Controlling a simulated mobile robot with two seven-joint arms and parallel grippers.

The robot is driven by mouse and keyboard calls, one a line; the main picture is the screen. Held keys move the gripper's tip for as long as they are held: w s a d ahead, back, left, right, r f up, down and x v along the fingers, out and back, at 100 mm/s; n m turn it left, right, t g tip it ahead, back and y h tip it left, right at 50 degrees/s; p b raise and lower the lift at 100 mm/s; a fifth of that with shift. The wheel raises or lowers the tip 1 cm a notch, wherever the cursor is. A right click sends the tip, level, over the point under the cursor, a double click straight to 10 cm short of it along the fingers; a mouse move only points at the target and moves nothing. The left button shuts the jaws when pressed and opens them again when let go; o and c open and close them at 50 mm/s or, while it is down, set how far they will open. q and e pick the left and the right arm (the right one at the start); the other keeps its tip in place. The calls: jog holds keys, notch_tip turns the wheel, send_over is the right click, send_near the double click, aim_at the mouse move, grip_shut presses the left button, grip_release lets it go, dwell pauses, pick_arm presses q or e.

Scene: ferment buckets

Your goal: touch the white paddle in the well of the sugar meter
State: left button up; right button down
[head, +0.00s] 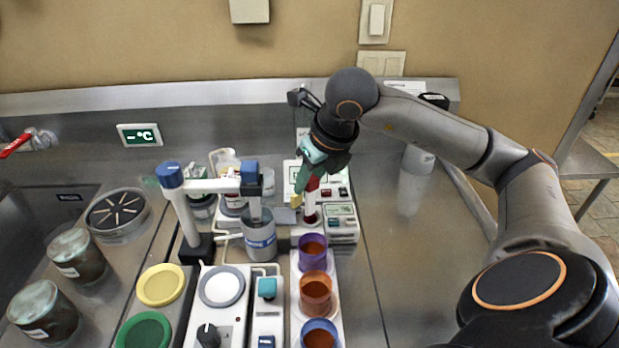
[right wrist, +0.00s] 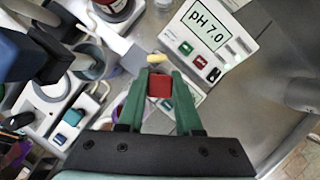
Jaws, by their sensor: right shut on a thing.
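My right gripper (head: 311,172) is shut on a red block-like handle (right wrist: 159,86), which also shows in the head view (head: 312,184). A pale shaft (head: 310,203) runs down below the handle towards a dark red round well (head: 312,217), beside a small white meter (head: 342,222) with coloured buttons. I cannot tell whether the shaft touches anything in the well. No separate white paddle can be made out. My left gripper is not in view.
A meter reading pH 7.0 (right wrist: 207,35) stands close by. A grey-blue cup (head: 260,240) under a blue-headed stand (head: 250,172) is to the left. Purple (head: 312,247), orange (head: 316,290) and blue cups stand in front. The steel counter at right is mostly clear.

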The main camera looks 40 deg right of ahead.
dwell(0.6)
jog(key=shift+r+p, duration=2.4)
jog(key=shift+r, duration=0.6)
